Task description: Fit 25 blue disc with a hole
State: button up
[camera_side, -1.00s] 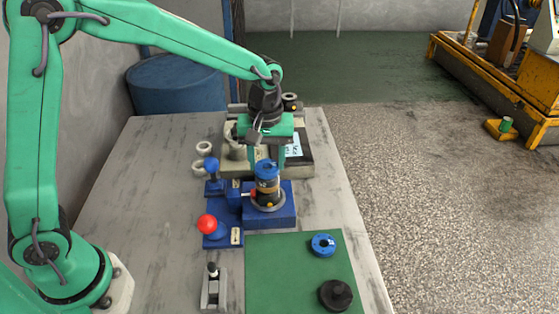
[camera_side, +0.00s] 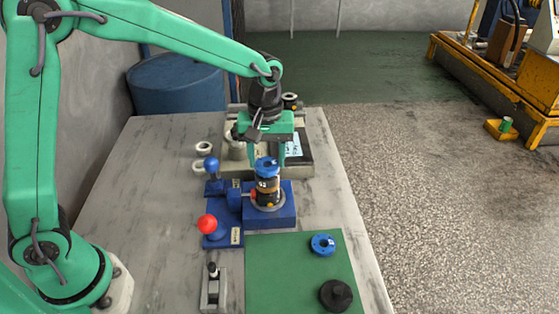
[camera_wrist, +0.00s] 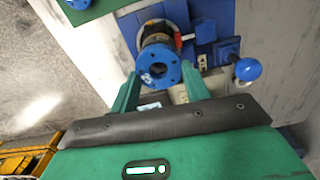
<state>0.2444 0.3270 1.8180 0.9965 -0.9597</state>
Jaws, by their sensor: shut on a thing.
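A blue disc with a hole (camera_side: 267,164) is at the top of the upright black-and-orange motor body (camera_side: 267,189). In the wrist view the disc (camera_wrist: 158,66) shows its centre hole, small holes around it and a white mark too small to read. My gripper (camera_side: 267,162) is shut on the disc, with one green finger on each side; the fingers (camera_wrist: 159,80) also show in the wrist view. Whether the disc rests on the body or is just above it, I cannot tell. The body stands in a ring on the blue fixture (camera_side: 286,212).
A second blue disc (camera_side: 322,244) and a black round part (camera_side: 336,295) lie on the green mat (camera_side: 275,275). A red ball knob (camera_side: 207,224) and a blue knob (camera_side: 211,164) stand left of the body. A grey clamp (camera_side: 213,288) is in front. The table's left side is clear.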

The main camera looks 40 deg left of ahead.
jog(key=shift+f, duration=0.4)
dwell(0.3)
jog(key=o, duration=1.6)
jog(key=shift+r, duration=0.1)
jog(key=shift+r, duration=2.3)
